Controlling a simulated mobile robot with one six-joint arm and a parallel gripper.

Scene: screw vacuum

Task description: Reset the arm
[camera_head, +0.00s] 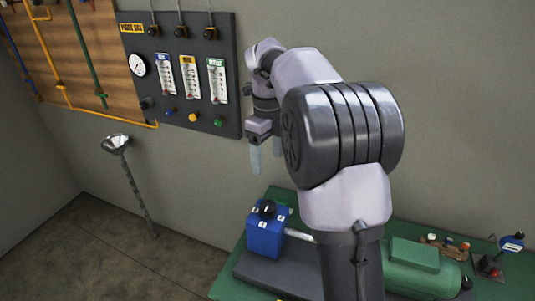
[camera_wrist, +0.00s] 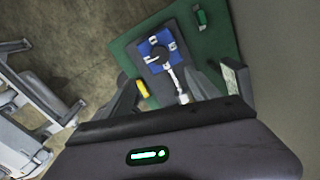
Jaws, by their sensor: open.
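My gripper (camera_head: 265,160) hangs in the air in the head view, fingers pointing down, in front of the wall and above the green table (camera_head: 228,262). It is open and nothing is between its fingers. My arm is bent and raised over the table. In the wrist view my gripper's two fingers (camera_wrist: 180,78) stand wide apart, with the table scene below. A blue box (camera_head: 265,237) with a black knob on top sits under and apart from the gripper; it also shows in the wrist view (camera_wrist: 152,50).
A dark panel (camera_head: 225,110) with a gauge, flow meters and coloured buttons is on the wall, left of the gripper. A funnel-topped stand (camera_head: 116,143) is on the floor at left. A green cylinder (camera_head: 415,268) and small fittings lie on the table at right.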

